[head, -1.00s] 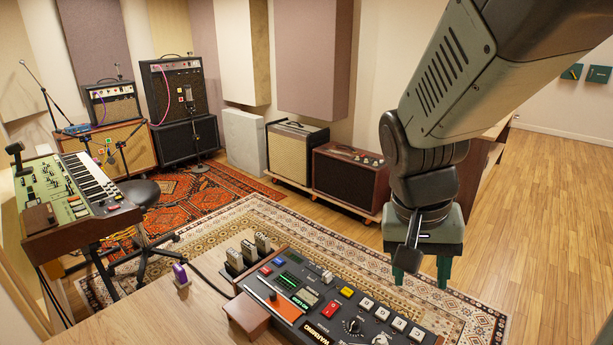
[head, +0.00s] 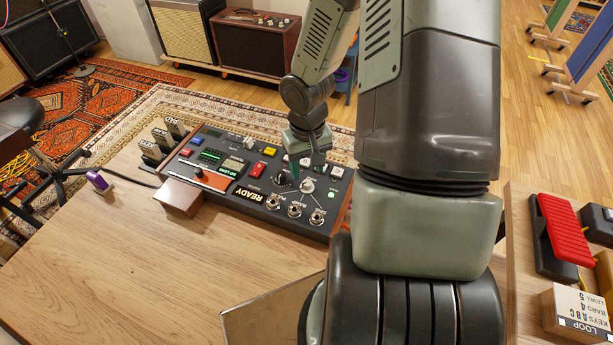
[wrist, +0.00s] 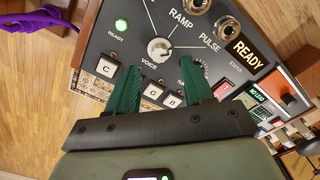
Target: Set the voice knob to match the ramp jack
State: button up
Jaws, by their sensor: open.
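The voice knob (wrist: 160,48) is a round pale dial with lines fanning out to the jacks; it also shows in the head view (head: 307,185). Its pointer direction is hard to tell. The ramp label stands above it in the wrist view; the ramp jack (wrist: 198,5) is cut by the top edge. The pulse jack (wrist: 228,28) is right of it. In the head view, several jacks line the panel's near edge. My gripper (wrist: 166,66) is open and empty, its green fingers apart above the panel, just short of the knob in the picture. It also shows in the head view (head: 308,165).
The black panel (head: 222,178) also carries keys, a dark knob (head: 282,179), a slider and a READY display (head: 249,194). A brown block (head: 178,197) and purple object (head: 98,182) sit left.

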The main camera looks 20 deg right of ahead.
aim_at(307, 182)
notch_tip(307, 182, down, 5)
dwell(0.3)
grip_shut()
